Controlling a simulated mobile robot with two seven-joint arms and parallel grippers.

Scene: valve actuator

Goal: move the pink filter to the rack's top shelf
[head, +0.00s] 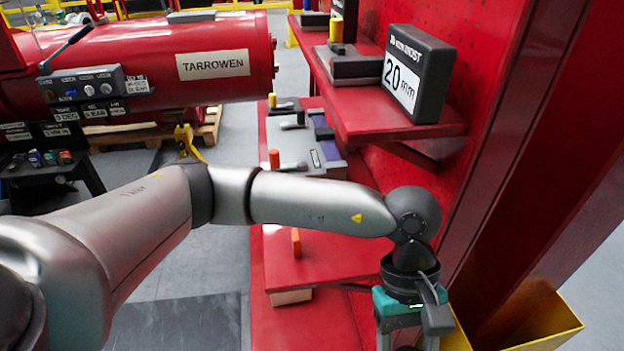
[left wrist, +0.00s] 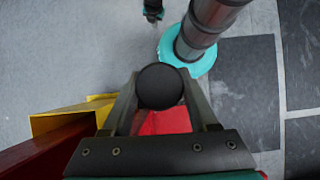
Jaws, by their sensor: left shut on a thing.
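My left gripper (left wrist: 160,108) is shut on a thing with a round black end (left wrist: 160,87). A salmon-red patch (left wrist: 165,121) shows between the fingers below it. I cannot tell whether this is the pink filter; no clearly pink thing shows in either view. In the head view my left gripper hangs at the bottom right, its fingers cut off by the frame. The red rack's upper shelf (head: 365,113) is above and behind it. What looks like my right gripper (left wrist: 152,12) is small at the top of the left wrist view, its jaws unclear.
A black "20 mm" box (head: 418,74) stands on the upper shelf's near end, with dark devices behind it. A lower shelf (head: 318,262) has clear surface. A yellow bin (head: 552,322) is right of my left gripper.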

